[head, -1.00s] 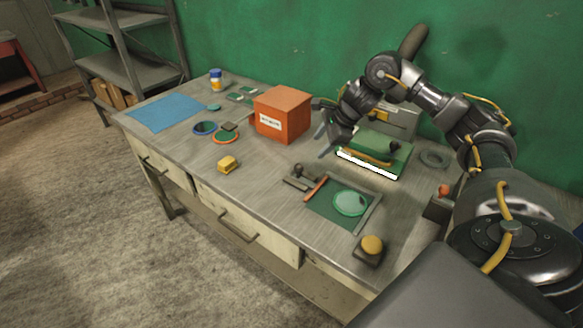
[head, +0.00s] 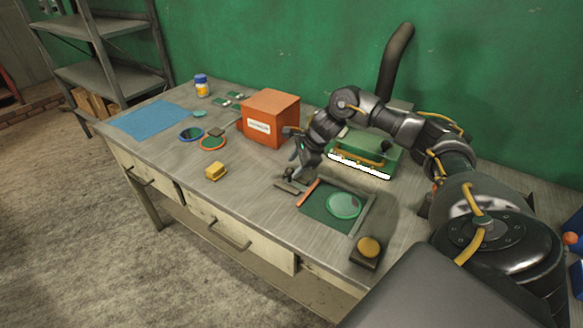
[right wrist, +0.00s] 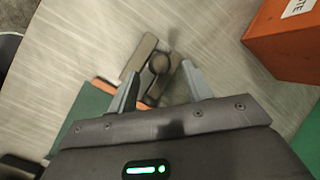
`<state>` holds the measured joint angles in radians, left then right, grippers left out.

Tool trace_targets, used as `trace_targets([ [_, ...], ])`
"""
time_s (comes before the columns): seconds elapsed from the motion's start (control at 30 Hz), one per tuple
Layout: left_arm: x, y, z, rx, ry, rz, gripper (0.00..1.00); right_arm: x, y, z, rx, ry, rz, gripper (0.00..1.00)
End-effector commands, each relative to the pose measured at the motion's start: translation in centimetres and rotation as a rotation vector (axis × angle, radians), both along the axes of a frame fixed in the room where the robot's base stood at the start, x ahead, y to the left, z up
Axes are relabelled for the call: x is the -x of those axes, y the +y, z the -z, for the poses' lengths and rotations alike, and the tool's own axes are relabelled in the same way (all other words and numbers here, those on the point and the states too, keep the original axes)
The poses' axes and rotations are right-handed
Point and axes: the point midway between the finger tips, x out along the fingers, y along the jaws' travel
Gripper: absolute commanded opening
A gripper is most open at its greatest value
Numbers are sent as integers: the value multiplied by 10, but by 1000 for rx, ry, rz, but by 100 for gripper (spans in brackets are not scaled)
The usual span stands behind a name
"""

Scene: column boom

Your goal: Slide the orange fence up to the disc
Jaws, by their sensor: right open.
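The orange fence (head: 308,193) is a thin bar along the left edge of a dark green plate (head: 316,213). The pale green disc (head: 344,205) lies on that plate, with a gap between it and the fence. A grey block with a dark round knob (right wrist: 160,63) sits beside the fence on its left. My right gripper (head: 294,167) is open just above the knob. In the right wrist view, the knob shows between and a little beyond the open fingers (right wrist: 162,88), and part of the fence (right wrist: 104,86) shows by the left finger. My left gripper is out of view.
An orange box (head: 270,118) stands behind my right gripper. A green case (head: 370,150) with a bright white front strip is behind the plate. A yellow-topped button block (head: 368,248) is in front right, and a yellow block (head: 215,172) lies left on open tabletop.

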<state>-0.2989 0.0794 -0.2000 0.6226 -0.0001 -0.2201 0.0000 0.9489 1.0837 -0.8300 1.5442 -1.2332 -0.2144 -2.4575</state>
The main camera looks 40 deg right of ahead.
Motion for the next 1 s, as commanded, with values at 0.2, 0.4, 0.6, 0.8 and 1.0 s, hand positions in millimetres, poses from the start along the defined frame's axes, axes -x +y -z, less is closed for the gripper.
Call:
trace_targets([
  [0.2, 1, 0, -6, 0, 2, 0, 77, -11, 5, 22, 0, 2, 2, 50],
  [0.4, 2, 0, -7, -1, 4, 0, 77, -14, 7, 29, 1, 0, -1, 50],
  [0.6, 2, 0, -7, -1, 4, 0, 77, -14, 7, 29, 1, 0, -1, 49],
  [0.8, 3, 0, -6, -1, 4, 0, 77, -14, 6, 29, 1, 0, -1, 23],
  [1.0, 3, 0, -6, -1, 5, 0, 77, -14, 6, 29, 1, 0, -1, 0],
])
